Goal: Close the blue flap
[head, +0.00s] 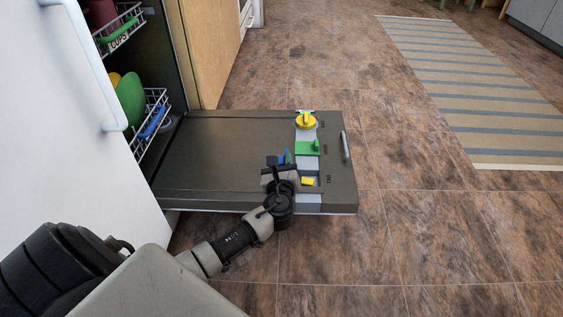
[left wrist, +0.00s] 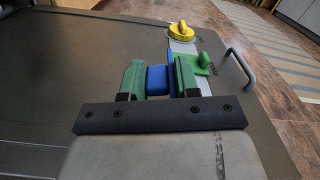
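The blue flap (head: 288,156) stands raised from the grey strip on the open door, and it also shows in the left wrist view (left wrist: 171,66). My left gripper (head: 278,162) is over the door right beside the flap. In the left wrist view, the two greenish fingers (left wrist: 160,78) stand apart with blue filling the gap between them. I cannot tell whether they clamp it or only stand around it. The flap's lower part is hidden by the gripper. My right gripper is not in view.
The dark door (head: 220,150) lies flat, with a handle (head: 346,146) at its outer edge. A yellow knob (head: 306,120), a green piece (head: 307,147) and a small yellow piece (head: 307,181) sit along the strip. Racks (head: 152,120) hold dishes at left. The floor beyond is clear.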

